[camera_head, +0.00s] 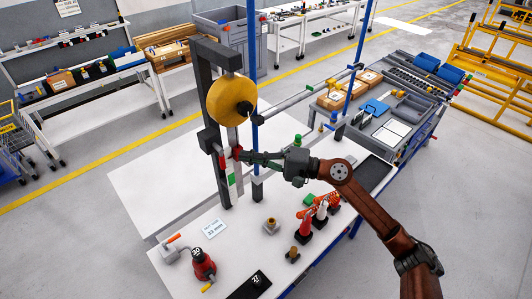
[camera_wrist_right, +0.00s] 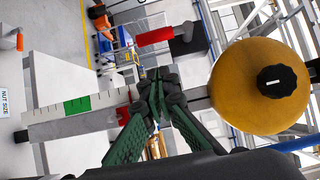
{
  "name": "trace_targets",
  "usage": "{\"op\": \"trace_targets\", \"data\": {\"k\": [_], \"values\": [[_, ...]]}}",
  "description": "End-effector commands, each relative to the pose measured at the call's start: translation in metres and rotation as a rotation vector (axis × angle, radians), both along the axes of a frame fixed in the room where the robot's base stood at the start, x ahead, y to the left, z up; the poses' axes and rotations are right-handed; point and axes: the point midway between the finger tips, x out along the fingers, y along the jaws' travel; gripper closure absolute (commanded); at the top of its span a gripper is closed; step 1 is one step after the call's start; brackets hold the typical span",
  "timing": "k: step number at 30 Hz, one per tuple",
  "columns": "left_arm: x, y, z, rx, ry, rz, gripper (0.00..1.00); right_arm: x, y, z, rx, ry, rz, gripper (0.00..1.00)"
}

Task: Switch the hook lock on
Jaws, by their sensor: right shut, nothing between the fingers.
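My right gripper (camera_head: 242,154) reaches in from the right to the dark upright post (camera_head: 218,170), just below the yellow wheel (camera_head: 228,99). In the right wrist view its green fingers (camera_wrist_right: 155,84) are closed together at the tips and empty. A red lever with a grey end (camera_wrist_right: 156,36) shows above the fingertips, apart from them; I cannot tell for sure that it is the hook lock. A pale scale bar with a green band (camera_wrist_right: 77,104) runs left of the fingers. The yellow wheel (camera_wrist_right: 252,84) with its black knob (camera_wrist_right: 277,81) is to the right. My left gripper is not in view.
The white table (camera_head: 165,205) carries a red bottle-like tool (camera_head: 204,266), a dark display block (camera_head: 252,285) and several red-and-white tools (camera_head: 318,215) at the right. The table's left side is clear.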

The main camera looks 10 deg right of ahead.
Motion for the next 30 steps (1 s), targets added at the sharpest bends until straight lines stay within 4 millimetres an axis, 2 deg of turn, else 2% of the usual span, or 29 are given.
{"op": "trace_targets", "data": {"k": [1,3,10,23,30], "values": [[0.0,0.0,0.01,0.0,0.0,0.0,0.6,-0.006,0.008,0.004,-0.001,0.001,0.004,1.0],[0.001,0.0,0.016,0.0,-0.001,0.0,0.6,-0.009,0.016,0.003,0.0,0.002,0.003,1.0],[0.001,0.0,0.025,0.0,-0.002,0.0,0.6,-0.015,0.03,0.0,0.0,0.002,0.001,1.0],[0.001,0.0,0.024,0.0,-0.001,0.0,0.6,-0.016,0.032,-0.001,0.001,0.002,0.001,1.0],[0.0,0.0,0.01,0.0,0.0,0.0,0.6,-0.015,0.042,-0.005,0.028,0.019,0.016,1.0]]}}
